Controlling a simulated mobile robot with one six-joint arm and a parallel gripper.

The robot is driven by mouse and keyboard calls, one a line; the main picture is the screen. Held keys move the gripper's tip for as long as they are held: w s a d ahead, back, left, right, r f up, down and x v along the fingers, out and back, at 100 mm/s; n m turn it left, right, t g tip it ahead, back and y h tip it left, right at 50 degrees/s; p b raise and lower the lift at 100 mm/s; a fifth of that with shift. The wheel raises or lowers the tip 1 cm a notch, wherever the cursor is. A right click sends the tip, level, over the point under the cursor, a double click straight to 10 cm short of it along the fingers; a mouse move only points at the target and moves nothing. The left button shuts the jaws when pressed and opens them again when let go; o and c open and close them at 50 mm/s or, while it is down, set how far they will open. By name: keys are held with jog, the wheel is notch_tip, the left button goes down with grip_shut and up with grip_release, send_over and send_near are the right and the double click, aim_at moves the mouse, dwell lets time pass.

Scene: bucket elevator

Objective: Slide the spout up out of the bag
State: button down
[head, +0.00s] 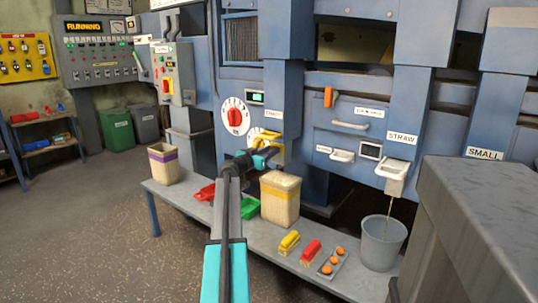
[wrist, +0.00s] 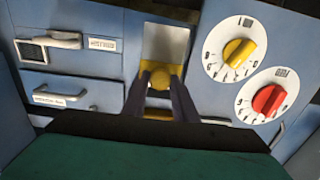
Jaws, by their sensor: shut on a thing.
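The spout is a yellow sleeve (head: 276,151) on the blue machine front, below a light label. It also shows in the wrist view as a yellow piece (wrist: 179,66) with a round knob. My gripper (head: 268,156) is shut on that knob, with one dark finger on each side in the wrist view (wrist: 160,82). The bag (head: 280,203), cream with a yellow band near its top, stands upright on the bench below the spout. The spout's lower edge appears just above the bag's rim, but my gripper partly covers this spot. The wrist view does not show the bag.
The grey bench (head: 330,273) also holds a purple-banded bag (head: 163,164), red and green scoops, yellow and red brushes, and a small tray. A grey bucket (head: 381,243) stands under the STRAW spout. A grey block (head: 490,225) fills the right foreground. Open floor lies left.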

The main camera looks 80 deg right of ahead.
jog(key=shift+s+r, duration=0.15)
jog(key=shift+r, duration=0.1)
jog(key=c, duration=1.4)
grip_release()
jog(key=shift+a+r, duration=0.1)
jog(key=shift+c, duration=0.2)
jog(key=p+v, duration=0.1)
jog(key=v, duration=1.2)
jog(key=shift+a, duration=0.3)
jog(key=shift+w, duration=0.2)
